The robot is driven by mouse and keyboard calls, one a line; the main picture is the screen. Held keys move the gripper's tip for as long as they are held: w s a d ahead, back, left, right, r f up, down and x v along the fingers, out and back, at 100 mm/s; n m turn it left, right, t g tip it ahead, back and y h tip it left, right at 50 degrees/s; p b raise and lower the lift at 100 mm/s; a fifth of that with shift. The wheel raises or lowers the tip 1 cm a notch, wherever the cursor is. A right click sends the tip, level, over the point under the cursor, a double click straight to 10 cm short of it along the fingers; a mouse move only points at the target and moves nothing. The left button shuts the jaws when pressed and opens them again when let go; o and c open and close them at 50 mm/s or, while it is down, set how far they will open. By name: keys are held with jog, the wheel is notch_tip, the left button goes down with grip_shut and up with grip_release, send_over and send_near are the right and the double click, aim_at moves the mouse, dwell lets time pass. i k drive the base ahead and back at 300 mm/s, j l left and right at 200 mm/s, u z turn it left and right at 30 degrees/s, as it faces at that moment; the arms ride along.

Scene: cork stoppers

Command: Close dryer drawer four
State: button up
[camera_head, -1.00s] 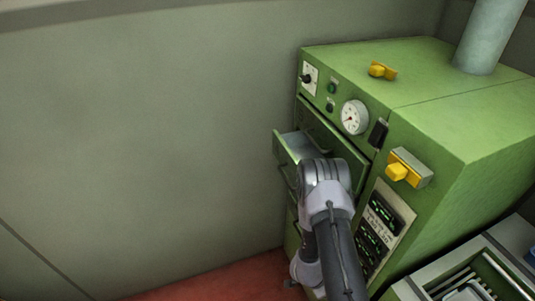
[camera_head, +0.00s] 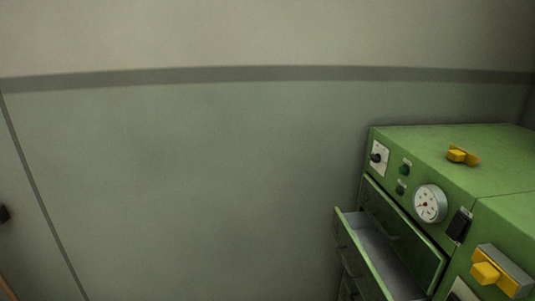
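The green dryer cabinet (camera_head: 450,150) stands at the right of the head view, cut off by the right and bottom edges. One of its drawers (camera_head: 343,228) is pulled out, with its grey inside showing. A closed-looking green front (camera_head: 398,225) with a handle is above it. Part of another front shows below the open drawer at the bottom edge. I cannot tell which drawer is number four. My gripper and arm are out of view.
The cabinet face carries a round gauge (camera_head: 430,203), a black switch (camera_head: 459,225) and a yellow knob (camera_head: 486,273). A yellow piece (camera_head: 461,156) lies on top. A bare grey wall (camera_head: 180,180) fills the left and middle. The floor is not in view.

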aim_at(393, 254)
jog(key=k+l+z, duration=0.15)
jog(key=z, duration=0.25)
jog(key=k+l+z, duration=0.2)
jog(key=z, duration=0.25)
jog(key=i+j, duration=0.25)
jog(key=i+j+z, duration=0.15)
jog(key=j, duration=0.3)
jog(key=i, duration=0.1)
